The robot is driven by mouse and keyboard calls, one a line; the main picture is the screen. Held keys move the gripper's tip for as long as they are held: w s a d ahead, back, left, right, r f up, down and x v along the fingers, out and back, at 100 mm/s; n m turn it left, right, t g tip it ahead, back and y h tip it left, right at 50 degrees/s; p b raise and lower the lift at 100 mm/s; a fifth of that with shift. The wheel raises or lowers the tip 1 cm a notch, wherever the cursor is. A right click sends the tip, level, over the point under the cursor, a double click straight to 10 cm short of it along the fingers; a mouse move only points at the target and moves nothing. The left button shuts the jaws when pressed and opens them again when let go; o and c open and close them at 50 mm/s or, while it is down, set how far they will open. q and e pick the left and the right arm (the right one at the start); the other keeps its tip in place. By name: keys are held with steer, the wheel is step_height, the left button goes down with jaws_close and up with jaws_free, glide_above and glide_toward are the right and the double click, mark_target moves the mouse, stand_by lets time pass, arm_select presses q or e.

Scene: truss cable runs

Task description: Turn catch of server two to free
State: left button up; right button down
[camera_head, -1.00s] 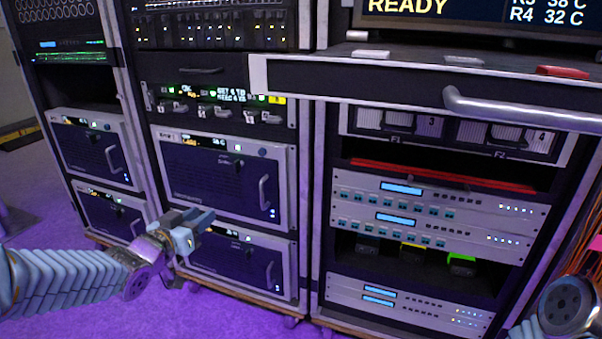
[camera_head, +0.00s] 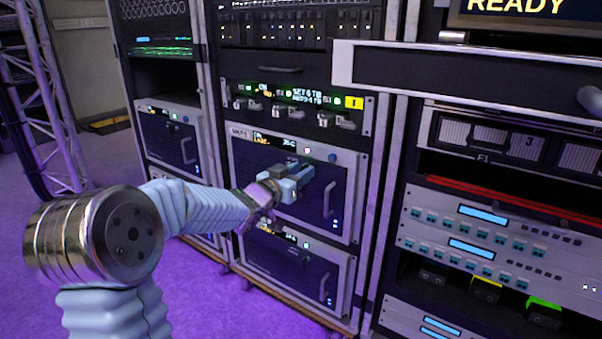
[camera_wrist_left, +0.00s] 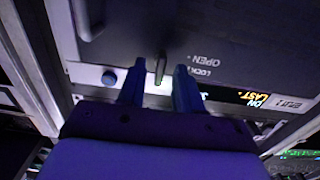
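My left gripper (camera_head: 300,178) is in front of the upper server (camera_head: 258,165) in the middle rack, near the upper middle of its dark face. In the left wrist view the gripper (camera_wrist_left: 160,67) is open, with one finger on each side of a small upright metal catch (camera_wrist_left: 160,68). Gaps show between the catch and both fingers, so it is not gripped. The words OPEN and LOCK are printed beside it, upside down in that view. In the head view my gripper hides this catch. The number on the server's label is too small to read surely. My right gripper is out of view.
A lower server (camera_head: 293,268) sits beneath, and another server (camera_head: 168,138) is in the left rack. The upper server's handle (camera_head: 328,200) is right of my gripper. A panel of small levers (camera_head: 290,108) is above. A shelf edge (camera_head: 440,66) juts out at right.

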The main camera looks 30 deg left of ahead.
arm_select(q)
steer(key=shift+w, duration=0.3)
jaws_close()
